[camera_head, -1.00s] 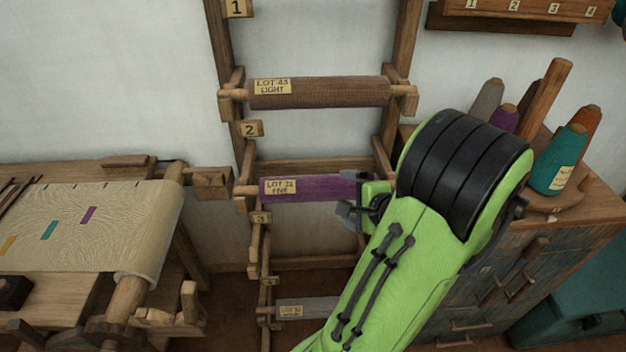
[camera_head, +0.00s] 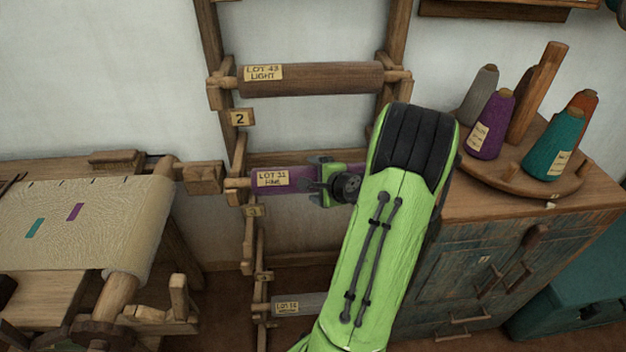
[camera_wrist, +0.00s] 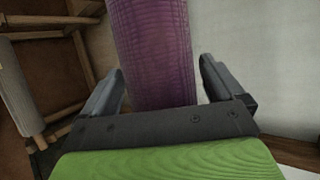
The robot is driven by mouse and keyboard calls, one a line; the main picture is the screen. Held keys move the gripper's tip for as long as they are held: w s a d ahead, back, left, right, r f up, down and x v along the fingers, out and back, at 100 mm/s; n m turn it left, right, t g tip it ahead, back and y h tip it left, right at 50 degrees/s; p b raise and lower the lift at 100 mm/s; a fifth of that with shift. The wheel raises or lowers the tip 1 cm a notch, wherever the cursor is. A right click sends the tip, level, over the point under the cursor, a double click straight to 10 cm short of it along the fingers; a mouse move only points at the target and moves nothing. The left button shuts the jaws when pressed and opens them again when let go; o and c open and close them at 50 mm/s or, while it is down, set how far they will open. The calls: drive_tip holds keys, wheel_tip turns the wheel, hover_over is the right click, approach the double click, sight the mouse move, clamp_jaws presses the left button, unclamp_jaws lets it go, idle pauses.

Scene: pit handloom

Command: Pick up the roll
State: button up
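Three rolls rest on the wooden rack. The purple roll (camera_head: 273,188), labelled LOT 21 or LOT 31, FINE, lies on the middle rungs; the last digits are hard to read. The brown roll (camera_head: 335,79), labelled LOT 43 LIGHT, lies above it, and a grey roll (camera_head: 313,302) lies below. My gripper (camera_head: 318,182) is at the purple roll, right of its label. In the wrist view, my gripper (camera_wrist: 160,90) is open, with the purple roll (camera_wrist: 155,50) between its two fingers and a gap on each side. The roll's right end is hidden behind my arm in the head view.
The wooden rack (camera_head: 398,40) stands against a pale wall. A loom with cream cloth (camera_head: 85,220) is at the left. A cabinet (camera_head: 470,245) at the right carries a round stand (camera_head: 525,180) with several yarn cones. A teal chest (camera_head: 590,270) is at the far right.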

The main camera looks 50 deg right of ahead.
sight(316, 170)
drive_tip(key=c, duration=1.4)
drive_tip(key=shift+o, duration=0.2)
wheel_tip(316, 170, up, 10)
drive_tip(key=p, duration=0.4)
drive_tip(key=shift+r, duration=0.15)
drive_tip(key=shift+w, duration=0.1)
